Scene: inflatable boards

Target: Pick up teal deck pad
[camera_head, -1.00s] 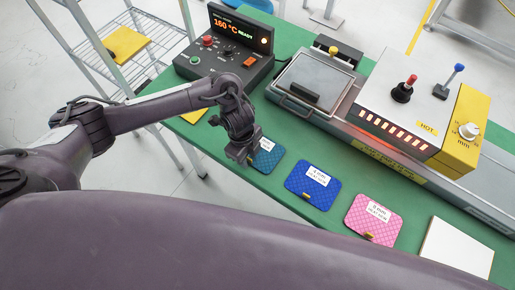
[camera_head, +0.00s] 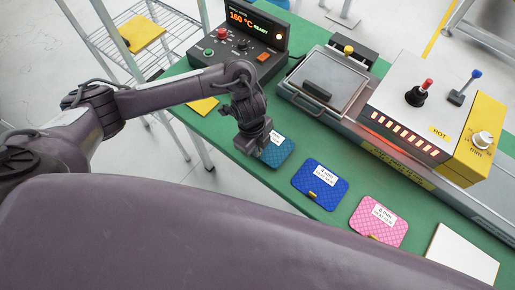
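The teal deck pad (camera_head: 279,152) lies on the green table, the leftmost of a row of pads. It has a white label, partly hidden by my gripper. My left gripper (camera_head: 254,150) points down at the pad's left edge, overlapping it in the head view. Its fingers are too dark and foreshortened to show whether they are open, or whether they touch the pad. My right gripper is not in view; a large dark arm link of mine fills the bottom of the picture.
To the right lie a blue pad (camera_head: 320,184), a pink pad (camera_head: 379,222) and a white board (camera_head: 462,254). A control box (camera_head: 235,45) reading 160 °C stands behind, beside a metal-plated press (camera_head: 325,82) and a heater marked HOT (camera_head: 420,100). A yellow piece (camera_head: 203,105) lies at the table's left edge.

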